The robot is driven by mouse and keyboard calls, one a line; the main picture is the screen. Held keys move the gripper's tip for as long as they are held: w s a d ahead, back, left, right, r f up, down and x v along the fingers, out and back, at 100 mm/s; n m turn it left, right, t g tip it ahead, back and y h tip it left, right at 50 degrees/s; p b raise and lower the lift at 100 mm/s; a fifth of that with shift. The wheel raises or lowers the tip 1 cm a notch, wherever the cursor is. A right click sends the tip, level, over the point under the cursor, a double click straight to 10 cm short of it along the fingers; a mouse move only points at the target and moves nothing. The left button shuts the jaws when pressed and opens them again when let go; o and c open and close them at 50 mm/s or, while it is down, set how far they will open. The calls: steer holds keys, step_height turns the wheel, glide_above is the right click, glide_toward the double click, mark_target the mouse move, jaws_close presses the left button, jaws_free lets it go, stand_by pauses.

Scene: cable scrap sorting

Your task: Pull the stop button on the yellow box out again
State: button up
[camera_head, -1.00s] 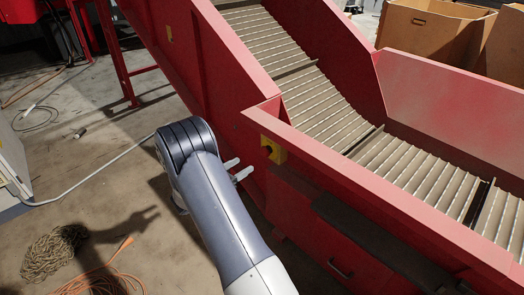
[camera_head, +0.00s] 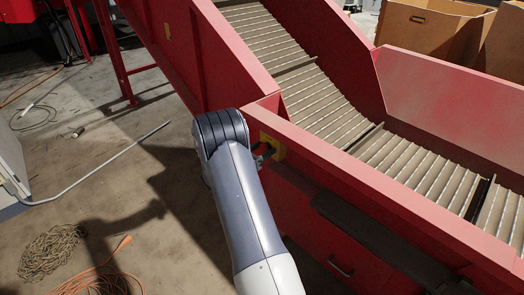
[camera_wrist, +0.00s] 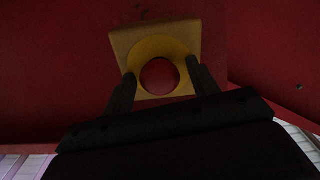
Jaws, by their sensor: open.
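The yellow box (camera_wrist: 154,36) is fixed to the red side wall of the conveyor. In the wrist view its round red stop button (camera_wrist: 159,76) faces me, with a yellow ring around it. My gripper (camera_wrist: 161,80) is open, one finger on each side of the button. I cannot tell whether the fingers touch it. In the head view, the yellow box (camera_head: 273,146) is partly covered by my gripper (camera_head: 265,156), and the button is hidden.
The red conveyor (camera_head: 350,190) with its slatted belt (camera_head: 335,95) fills the right side. A coiled rope (camera_head: 46,252) and an orange cable (camera_head: 95,280) lie on the floor at lower left. Wooden crates (camera_head: 425,35) stand at the back right.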

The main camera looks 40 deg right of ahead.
jaws_close()
steer(key=shift+s+a, duration=0.1)
steer(key=shift+a, duration=0.65)
jaws_free()
steer(key=shift+a, duration=0.1)
steer(key=a+p, duration=0.1)
steer(key=a, duration=0.9)
steer(key=shift+s+a, duration=0.4)
steer(key=shift+d, duration=0.1)
steer(key=d, duration=0.8)
steer(key=w+d+b, duration=0.1)
steer(key=d, duration=0.3)
steer(key=shift+d, duration=0.15)
steer(key=shift+a, duration=0.5)
